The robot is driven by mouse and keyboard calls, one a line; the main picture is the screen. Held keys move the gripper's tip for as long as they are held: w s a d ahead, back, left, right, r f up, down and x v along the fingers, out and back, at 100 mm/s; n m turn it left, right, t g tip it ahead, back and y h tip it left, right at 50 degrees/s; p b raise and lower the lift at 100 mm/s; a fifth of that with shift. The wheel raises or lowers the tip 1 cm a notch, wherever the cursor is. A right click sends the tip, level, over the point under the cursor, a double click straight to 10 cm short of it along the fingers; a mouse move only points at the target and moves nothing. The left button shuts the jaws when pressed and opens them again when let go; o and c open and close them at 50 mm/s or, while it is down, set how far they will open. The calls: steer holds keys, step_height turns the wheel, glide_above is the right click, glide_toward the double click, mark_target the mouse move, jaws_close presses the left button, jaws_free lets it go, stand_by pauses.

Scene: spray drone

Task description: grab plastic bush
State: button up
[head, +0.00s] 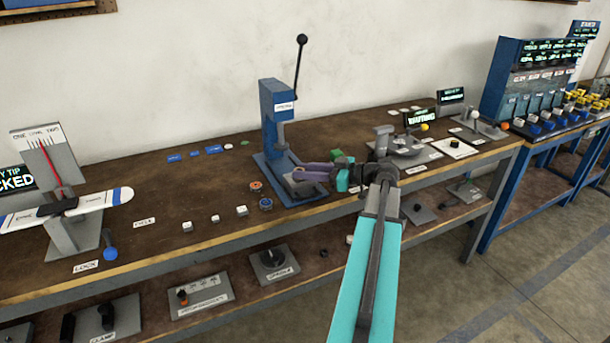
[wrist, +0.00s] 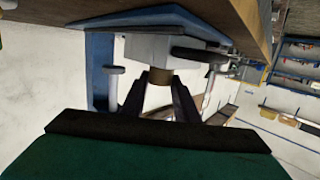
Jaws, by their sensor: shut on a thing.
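My gripper (head: 300,174) reaches from the right to the foot of the blue arbor press (head: 277,115) in the head view. In the wrist view, the two dark fingers of my gripper (wrist: 160,90) are shut on a short tan-brown cylinder, which looks like the plastic bush (wrist: 160,76). The bush sits between the fingertips, right up against a grey block (wrist: 150,48) of the press. I cannot tell whether it still touches that block. In the head view the bush is too small or hidden to make out.
The press lever (head: 300,60) stands up above my gripper. A green block (head: 337,156) and a grey fixture (head: 405,150) stand close on the right.

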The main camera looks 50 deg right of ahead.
steer(key=shift+r, duration=0.75)
steer(key=s+d+r+b, duration=0.2)
steer(key=s+d, duration=0.7)
steer(key=s, duration=0.3)
steer(key=shift+s+d+r, duration=0.25)
steer(key=shift+s+d, duration=0.1)
steer(key=shift+d, duration=0.05)
